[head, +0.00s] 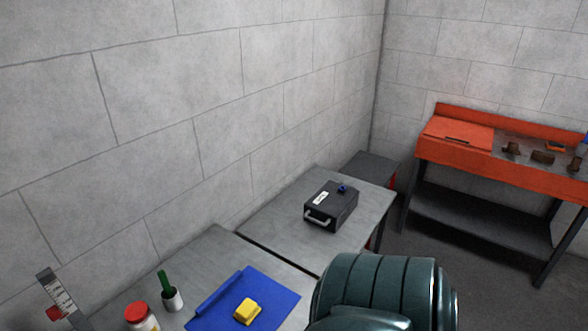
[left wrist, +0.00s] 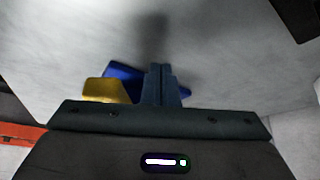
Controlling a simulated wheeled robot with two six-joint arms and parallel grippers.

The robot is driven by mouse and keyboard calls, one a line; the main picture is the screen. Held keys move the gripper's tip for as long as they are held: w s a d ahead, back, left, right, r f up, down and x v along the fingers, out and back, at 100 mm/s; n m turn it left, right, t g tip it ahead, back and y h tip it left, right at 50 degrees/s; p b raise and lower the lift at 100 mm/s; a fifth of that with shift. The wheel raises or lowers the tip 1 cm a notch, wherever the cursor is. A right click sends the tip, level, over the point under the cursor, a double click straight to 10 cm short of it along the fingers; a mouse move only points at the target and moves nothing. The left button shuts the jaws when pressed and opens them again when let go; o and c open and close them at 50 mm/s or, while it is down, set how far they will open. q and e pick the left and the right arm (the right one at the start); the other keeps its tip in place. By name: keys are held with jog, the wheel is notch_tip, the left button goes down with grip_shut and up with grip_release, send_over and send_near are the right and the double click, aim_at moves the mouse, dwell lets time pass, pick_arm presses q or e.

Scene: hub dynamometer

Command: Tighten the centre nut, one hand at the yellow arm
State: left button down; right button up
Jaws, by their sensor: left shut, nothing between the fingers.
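I cannot make out the centre nut in either view. My left gripper (left wrist: 161,82) shows in the left wrist view, its narrow blue-grey fingers closed together with nothing between them. Beyond them, partly hidden by the gripper, are a yellow piece (left wrist: 106,91) and a blue piece (left wrist: 123,71). I cannot tell whether the yellow piece is the yellow arm, nor whether the fingers touch either piece. Neither gripper shows in the head view. A dark teal ribbed rounded body (head: 370,283) fills its bottom right; I cannot tell what it is.
Grey tables (head: 268,218) run along the block wall. They hold a black case (head: 341,208), a blue cloth (head: 281,290) with a yellow block (head: 247,312), a green-handled brush in a cup (head: 172,298) and a red-lidded jar (head: 138,314). An orange workbench (head: 457,160) stands right. Floor shows between.

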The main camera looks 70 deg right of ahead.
pick_arm(q)
jog(key=shift+s+d, duration=0.2)
jog(key=shift+s, duration=0.2)
jog(key=shift+s+d, duration=0.1)
jog(key=shift+s, duration=0.1)
jog(key=shift+s+d, duration=0.1)
jog(key=shift+s, duration=0.25)
jog(key=shift+w, duration=0.2)
jog(key=shift+w, duration=0.2)
jog(key=shift+w+a, duration=0.3)
